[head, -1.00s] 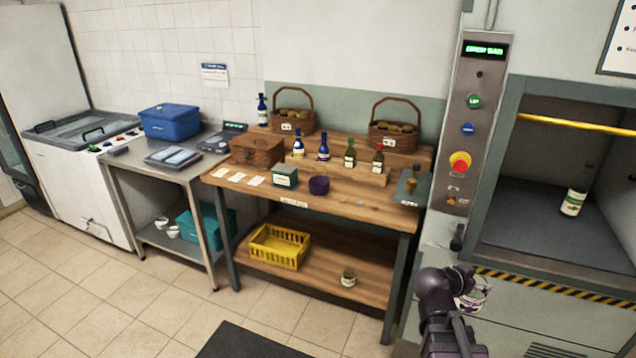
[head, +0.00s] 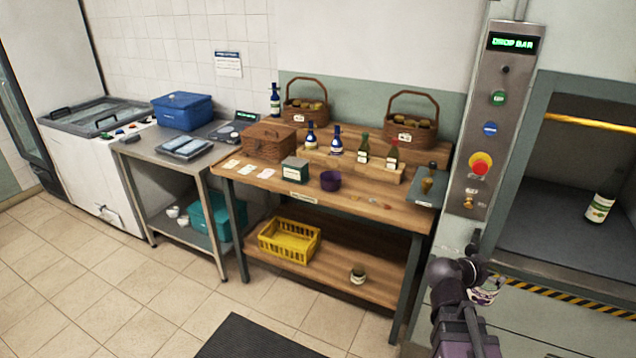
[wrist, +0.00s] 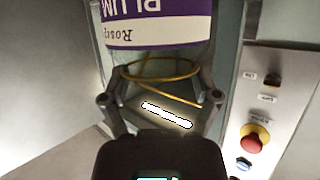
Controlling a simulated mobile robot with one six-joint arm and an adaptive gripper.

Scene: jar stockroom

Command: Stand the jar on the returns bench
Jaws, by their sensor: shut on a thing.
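My gripper (head: 470,278) is shut on a jar (head: 486,292) low at the right of the head view, in front of the lift. In the wrist view the jar (wrist: 160,35) is glass with a purple and white label reading PLUM, upside down in that picture, and fills the space between the fingers (wrist: 159,98). A gold-coloured loop shows between the fingers, by the jar's end. The wooden bench (head: 385,213) stands left of my gripper. Its front sign is too small to read, so I cannot tell whether it is the returns bench. The jar is apart from it.
The wooden bench carries baskets (head: 412,132), bottles (head: 364,150), a purple bowl (head: 330,181) and a green box (head: 295,171). Its lower shelf holds a yellow crate (head: 290,242) and a small jar (head: 358,274). A control panel (head: 492,125) and lift with a bottle (head: 600,208) stand right.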

